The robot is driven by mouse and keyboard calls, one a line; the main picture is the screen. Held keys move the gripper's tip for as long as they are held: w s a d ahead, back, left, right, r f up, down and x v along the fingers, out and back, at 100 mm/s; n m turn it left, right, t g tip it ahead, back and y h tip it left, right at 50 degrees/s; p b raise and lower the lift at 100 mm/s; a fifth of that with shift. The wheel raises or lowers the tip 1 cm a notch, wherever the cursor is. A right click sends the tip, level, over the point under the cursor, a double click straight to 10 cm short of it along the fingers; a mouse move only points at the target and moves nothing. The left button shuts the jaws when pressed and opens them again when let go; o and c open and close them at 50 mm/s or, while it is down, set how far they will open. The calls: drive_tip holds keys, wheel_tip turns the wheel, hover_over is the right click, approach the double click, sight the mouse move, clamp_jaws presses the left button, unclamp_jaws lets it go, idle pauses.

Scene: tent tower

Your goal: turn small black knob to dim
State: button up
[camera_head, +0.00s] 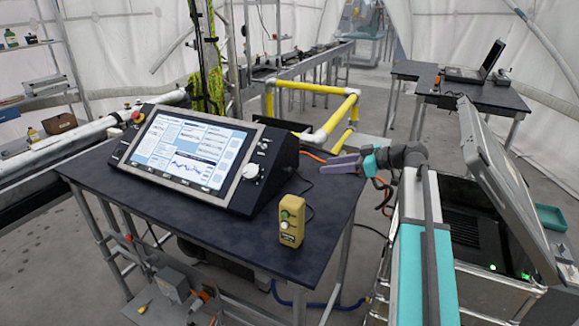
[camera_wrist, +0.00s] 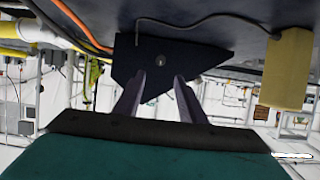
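The console (camera_head: 190,150) with a lit screen stands tilted on the dark table (camera_head: 240,240). Its right face strip carries a large white knob (camera_head: 250,171) and small dark controls (camera_head: 263,146) above it; which of these is the small black knob is too small to tell. My gripper (camera_head: 335,163) is to the right of the console, apart from it, over the table's right edge. The wrist view appears upside down. There, my gripper (camera_wrist: 160,82) has two fingers spread with nothing between them, facing the console's dark side panel (camera_wrist: 185,62).
A yellow button box (camera_head: 292,221) stands on the table in front of my gripper; it also shows in the wrist view (camera_wrist: 288,70). An orange cable (camera_head: 312,156) runs behind the console's right end. Yellow rails (camera_head: 310,88) stand behind the table.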

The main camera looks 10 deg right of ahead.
drive_tip(key=shift+a+r, duration=0.15)
drive_tip(key=shift+w+a, duration=0.1)
drive_tip(key=p, duration=0.4)
approach(291, 169)
drive_tip(key=x, duration=0.8)
drive_tip(key=shift+w+a+f, duration=0.1)
drive_tip(key=shift+f, duration=0.15)
clamp_jaws()
